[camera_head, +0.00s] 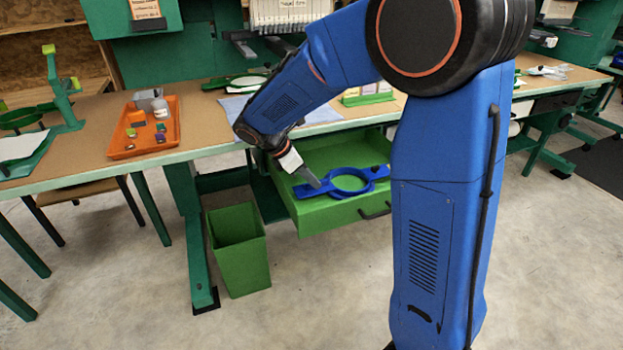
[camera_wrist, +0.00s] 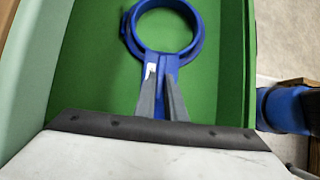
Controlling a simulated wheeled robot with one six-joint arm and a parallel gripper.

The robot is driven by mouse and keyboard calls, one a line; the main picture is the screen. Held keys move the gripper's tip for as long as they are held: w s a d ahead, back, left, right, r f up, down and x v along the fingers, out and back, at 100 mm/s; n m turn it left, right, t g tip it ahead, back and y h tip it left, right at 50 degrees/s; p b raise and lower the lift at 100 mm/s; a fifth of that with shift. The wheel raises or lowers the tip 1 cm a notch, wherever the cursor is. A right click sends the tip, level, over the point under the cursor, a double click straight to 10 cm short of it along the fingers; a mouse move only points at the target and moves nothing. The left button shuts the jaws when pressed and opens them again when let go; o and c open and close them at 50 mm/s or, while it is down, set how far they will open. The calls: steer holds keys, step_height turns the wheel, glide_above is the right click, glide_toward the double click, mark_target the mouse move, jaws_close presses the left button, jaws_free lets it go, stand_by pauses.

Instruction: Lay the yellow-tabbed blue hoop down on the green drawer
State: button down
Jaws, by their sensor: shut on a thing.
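The blue hoop (camera_head: 333,182) is a ring with a flat bar. It lies level over the open green drawer (camera_head: 318,217); I cannot tell whether it touches the drawer's floor. In the wrist view the ring (camera_wrist: 126,28) points away from my gripper (camera_wrist: 163,82), with the bar between the two grey fingers. The green drawer floor (camera_wrist: 88,82) shows around and through the ring. No yellow tab shows; a small white mark is on the bar.
The workbench (camera_head: 205,135) is above the drawer, with an orange tray (camera_head: 120,143) of small items on its left. A green bin (camera_head: 238,250) stands on the floor left of the drawer. The wrist view shows drawer walls close on both sides. Open floor lies in front.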

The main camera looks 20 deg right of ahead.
steer(key=shift+f, duration=0.1)
steer(key=c, duration=1.7)
jaws_free()
steer(key=shift+c, duration=0.2)
steer(key=v, duration=1.6)
steer(key=s+d+m+t+y, duration=0.1)
steer(key=s+d+m+y, duration=0.1)
steer(key=s+d+m, duration=0.45)
steer(key=s+d+m+y, duration=0.2)
steer(key=s+d, duration=0.1)
steer(key=s, duration=0.6)
steer(key=s+d+f+m+t+y, duration=0.1)
steer(key=s+f+m, duration=0.2)
steer(key=s+m, duration=0.2)
steer(key=s+d+f+m+t+y, duration=0.1)
steer(key=s+f+m+t, duration=0.1)
steer(key=s+m, duration=0.3)
steer(key=s+f, duration=0.1)
steer(key=s, duration=0.2)
steer(key=shift+s+d+t+y, duration=0.3)
steer(key=shift+s+y, duration=0.1)
